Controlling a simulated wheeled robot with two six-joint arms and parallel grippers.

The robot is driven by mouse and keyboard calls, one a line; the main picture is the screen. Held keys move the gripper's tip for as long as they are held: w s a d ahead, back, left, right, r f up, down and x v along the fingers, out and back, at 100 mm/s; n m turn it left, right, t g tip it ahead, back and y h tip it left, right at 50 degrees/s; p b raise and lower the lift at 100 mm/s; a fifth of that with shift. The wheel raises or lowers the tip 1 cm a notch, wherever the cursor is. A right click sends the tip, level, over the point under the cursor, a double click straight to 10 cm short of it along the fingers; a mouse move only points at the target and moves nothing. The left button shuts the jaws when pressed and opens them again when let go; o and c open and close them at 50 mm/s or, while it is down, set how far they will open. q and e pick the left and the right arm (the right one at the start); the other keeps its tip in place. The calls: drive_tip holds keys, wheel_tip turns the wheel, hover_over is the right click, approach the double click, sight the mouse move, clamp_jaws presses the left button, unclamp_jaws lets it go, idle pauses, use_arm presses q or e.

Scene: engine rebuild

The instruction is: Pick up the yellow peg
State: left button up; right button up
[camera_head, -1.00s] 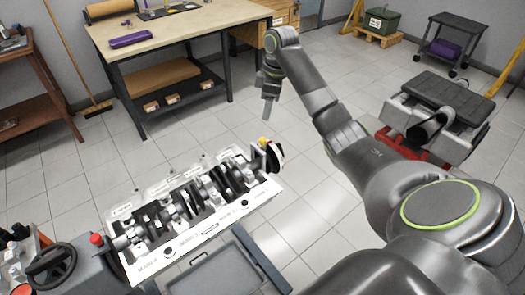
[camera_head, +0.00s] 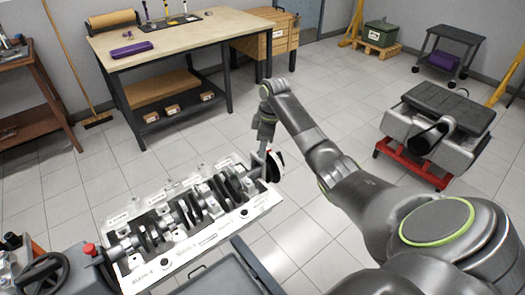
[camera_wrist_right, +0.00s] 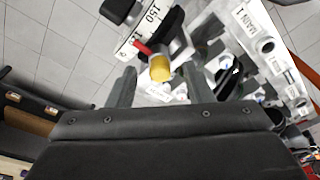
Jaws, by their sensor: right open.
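The yellow peg (camera_wrist_right: 160,68) shows its round end in the right wrist view, beside a red pointer (camera_wrist_right: 142,46) and a white dial plate marked 150. It is at the end of the crankshaft (camera_head: 190,208) in the engine block (camera_head: 205,236). In the head view my right gripper (camera_head: 262,147) is over that end and hides the peg. In the wrist view the open fingers of my right gripper (camera_wrist_right: 158,80) stand to either side of the peg, with visible gaps. My left gripper is not in view.
A grey tray (camera_head: 225,277) is in front of the block. A workbench (camera_head: 190,45) with tools stands behind, and a red-framed stand (camera_head: 415,168) with a grey engine part is at the right. The tiled floor between them is clear.

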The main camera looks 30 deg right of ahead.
drive_tip(key=shift+f, duration=0.2)
clamp_jaws()
drive_tip(key=shift+r, duration=0.15)
wheel_tip(320, 180, up, 8)
drive_tip(key=shift+w+f+b, duration=0.1)
drive_tip(key=shift+f+b, duration=0.15)
drive_tip(key=shift+b, duration=0.7)
wheel_tip(320, 180, up, 2)
drive_tip(key=shift+r+p, duration=0.2)
drive_tip(key=shift+p, duration=0.85)
drive_tip(key=shift+a+f, duration=0.1)
drive_tip(key=shift+a, duration=0.05)
